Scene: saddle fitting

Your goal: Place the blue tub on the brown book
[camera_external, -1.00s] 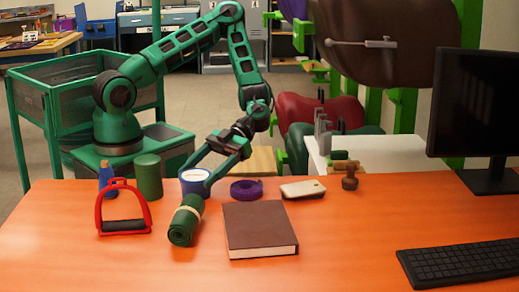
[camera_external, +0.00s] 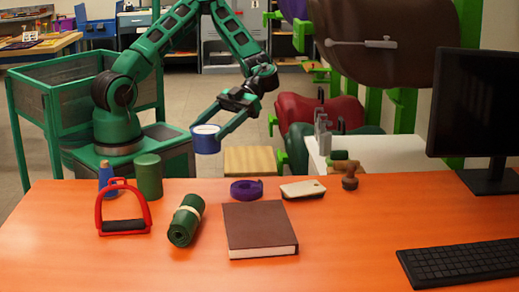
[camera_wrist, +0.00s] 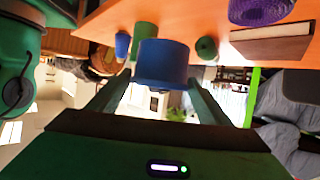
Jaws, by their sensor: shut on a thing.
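The blue tub (camera_external: 206,142) with a white top is held upright between the fingers of my gripper (camera_external: 212,137), in the air behind the far edge of the orange table. In the wrist view the blue tub (camera_wrist: 163,64) sits between the two fingers (camera_wrist: 160,98). The brown book (camera_external: 259,226) lies flat on the table, to the right of and nearer than the tub, with nothing on its cover. The book's edge also shows in the wrist view (camera_wrist: 272,46).
On the orange table (camera_external: 340,250) are a green roll (camera_external: 186,222), a red stirrup (camera_external: 124,224), a green cylinder (camera_external: 148,177), a blue bottle (camera_external: 106,180), a purple coil (camera_external: 246,190), a whitish block (camera_external: 303,189) and a brown stamp (camera_external: 349,179). A keyboard (camera_external: 460,262) and monitor (camera_external: 478,105) stand at right.

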